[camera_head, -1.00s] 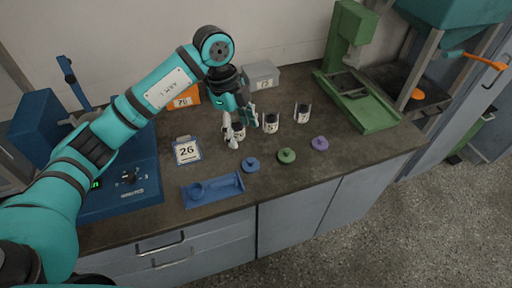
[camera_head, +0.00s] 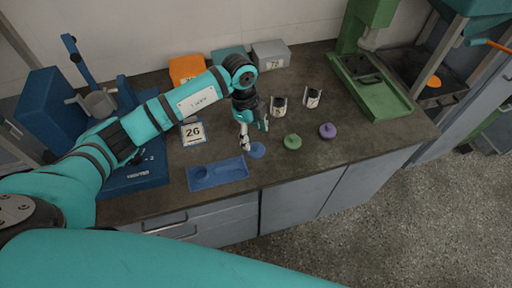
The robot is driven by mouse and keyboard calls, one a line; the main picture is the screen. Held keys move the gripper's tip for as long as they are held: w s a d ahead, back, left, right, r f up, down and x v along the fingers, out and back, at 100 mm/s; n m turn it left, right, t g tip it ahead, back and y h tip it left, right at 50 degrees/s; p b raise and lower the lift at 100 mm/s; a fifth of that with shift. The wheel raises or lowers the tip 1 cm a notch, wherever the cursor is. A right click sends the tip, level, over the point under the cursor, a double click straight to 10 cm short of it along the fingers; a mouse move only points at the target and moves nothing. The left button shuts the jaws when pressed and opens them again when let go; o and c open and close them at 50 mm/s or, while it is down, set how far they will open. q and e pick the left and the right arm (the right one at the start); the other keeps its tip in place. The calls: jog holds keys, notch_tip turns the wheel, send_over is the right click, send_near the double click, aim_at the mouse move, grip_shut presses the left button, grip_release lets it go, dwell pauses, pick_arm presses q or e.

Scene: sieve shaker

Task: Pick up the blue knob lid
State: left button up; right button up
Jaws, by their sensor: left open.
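The blue knob lid (camera_head: 257,151) lies flat on the dark worktop, right of the blue tray. My left gripper (camera_head: 254,137) points down just above and behind it, with its fingers apart and nothing seen between them. I cannot tell whether a fingertip touches the lid. My right gripper is out of view.
A green lid (camera_head: 292,142) and a purple lid (camera_head: 327,130) lie to the right. Two white-and-black containers (camera_head: 279,106) (camera_head: 312,97) stand behind. The blue tray (camera_head: 217,173) is near the front edge. A card marked 26 (camera_head: 193,132) stands left of my gripper.

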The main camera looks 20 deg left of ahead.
aim_at(256, 145)
pick_arm(q)
jog(key=f, duration=0.1)
jog(key=f+p, duration=0.1)
jog(key=f, duration=0.1)
jog(key=d+f, duration=0.1)
jog(key=shift+s+f, duration=0.2)
jog(key=shift+s, duration=0.1)
jog(key=shift+f, duration=0.3)
jog(key=c, duration=0.6)
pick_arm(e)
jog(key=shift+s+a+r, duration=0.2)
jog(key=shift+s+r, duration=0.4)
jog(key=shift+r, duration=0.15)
